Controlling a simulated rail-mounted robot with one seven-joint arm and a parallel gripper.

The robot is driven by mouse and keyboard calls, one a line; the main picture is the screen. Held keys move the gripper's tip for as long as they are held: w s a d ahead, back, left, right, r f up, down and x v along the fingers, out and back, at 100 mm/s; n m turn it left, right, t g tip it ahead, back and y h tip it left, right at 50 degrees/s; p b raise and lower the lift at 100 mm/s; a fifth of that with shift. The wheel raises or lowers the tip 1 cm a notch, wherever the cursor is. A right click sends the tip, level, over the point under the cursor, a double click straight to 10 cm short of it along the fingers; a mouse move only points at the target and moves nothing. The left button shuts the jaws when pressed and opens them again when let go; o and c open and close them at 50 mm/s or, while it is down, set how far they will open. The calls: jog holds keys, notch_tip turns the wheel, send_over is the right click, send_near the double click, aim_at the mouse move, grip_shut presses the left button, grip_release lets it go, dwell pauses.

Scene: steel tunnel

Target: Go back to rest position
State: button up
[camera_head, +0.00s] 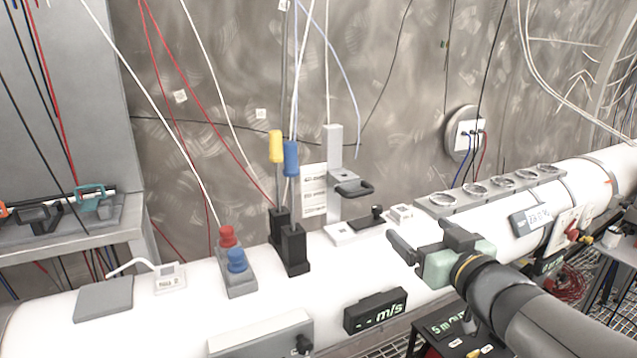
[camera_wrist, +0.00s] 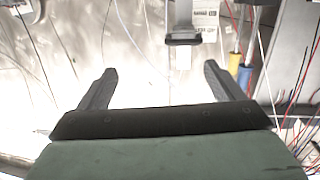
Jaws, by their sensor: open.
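My gripper (camera_head: 424,240) has a pale green body and two dark fingers. It is open and empty, over the white pipe (camera_head: 345,265) at the right of centre in the head view. In the wrist view the two fingers of my gripper (camera_wrist: 160,70) stand wide apart with nothing between them. Beyond them shows a dark handle (camera_wrist: 182,40) on a grey bracket, which in the head view is the black handle (camera_head: 354,188) on an upright post.
Yellow (camera_head: 276,146) and blue (camera_head: 291,158) handled tools stand in black holders. Red (camera_head: 227,236) and blue (camera_head: 237,260) knobs sit on a grey block. A row of round holders (camera_head: 475,190) lies along the pipe at right. Cables hang before the wall.

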jog(key=s+d+f+m+g+h, duration=0.1)
jog(key=s+f+m+g+h, duration=0.2)
jog(key=f, duration=0.4)
jog(key=s+f+m+g+h, duration=0.1)
jog(key=f+g+h, duration=0.2)
jog(key=f+g, duration=0.3)
jog(key=s+a+f+g+y, duration=0.1)
jog(key=s+a+f+g, duration=0.2)
jog(key=s, duration=0.4)
jog(key=s+a+f+n+g+y, duration=0.1)
jog(key=s+a+f+g, duration=0.3)
jog(key=s+a+f, duration=0.1)
jog(key=shift+s+a+f+n, duration=0.25)
jog(key=shift+s+a, duration=0.2)
jog(key=shift+s, duration=0.7)
